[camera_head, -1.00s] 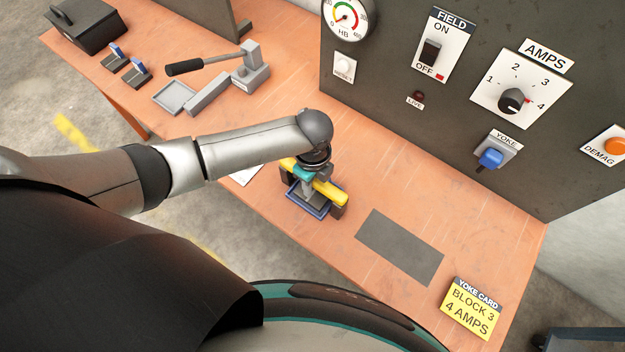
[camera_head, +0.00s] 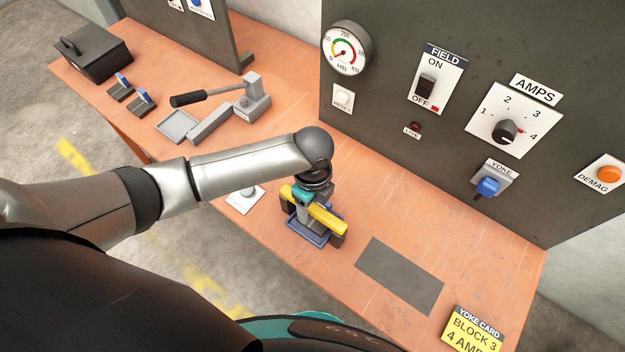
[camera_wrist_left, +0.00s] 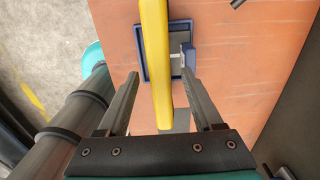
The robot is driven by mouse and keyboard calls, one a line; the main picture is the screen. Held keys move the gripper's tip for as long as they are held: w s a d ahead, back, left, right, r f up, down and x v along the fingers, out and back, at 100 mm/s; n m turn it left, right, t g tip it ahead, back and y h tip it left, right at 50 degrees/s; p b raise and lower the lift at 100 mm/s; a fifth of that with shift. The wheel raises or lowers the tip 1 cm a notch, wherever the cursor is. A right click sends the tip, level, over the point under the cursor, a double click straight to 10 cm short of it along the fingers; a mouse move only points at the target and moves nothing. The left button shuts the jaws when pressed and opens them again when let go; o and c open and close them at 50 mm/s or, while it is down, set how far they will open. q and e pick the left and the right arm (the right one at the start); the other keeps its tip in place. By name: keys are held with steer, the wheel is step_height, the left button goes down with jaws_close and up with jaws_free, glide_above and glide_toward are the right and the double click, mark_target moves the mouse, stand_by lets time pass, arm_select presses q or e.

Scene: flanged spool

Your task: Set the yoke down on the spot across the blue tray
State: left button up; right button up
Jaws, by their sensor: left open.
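The yoke (camera_head: 328,219) is a yellow bar with dark blocks at its ends, lying across the blue tray (camera_head: 299,231). In the left wrist view the yellow bar (camera_wrist_left: 156,50) runs over the blue tray (camera_wrist_left: 143,58), covering part of it. My left gripper (camera_wrist_left: 161,80) is open, one finger on each side of the bar, with gaps on both sides. In the head view the left gripper (camera_head: 308,203) is above the yoke's middle. The yoke's contact with the bench is hard to make out. My right gripper is out of view.
A dark grey mat (camera_head: 400,275) lies bare to the right, with the yellow yoke card (camera_head: 474,330) beyond. A white plate (camera_head: 246,200) is left of the tray. The upright control panel (camera_head: 385,125) stands behind. A lever device (camera_head: 251,100) is at the back left.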

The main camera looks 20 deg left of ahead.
arm_select(q)
step_height(320, 180, up, 11)
steer(key=p, duration=0.1)
steer(key=shift+p, duration=0.35)
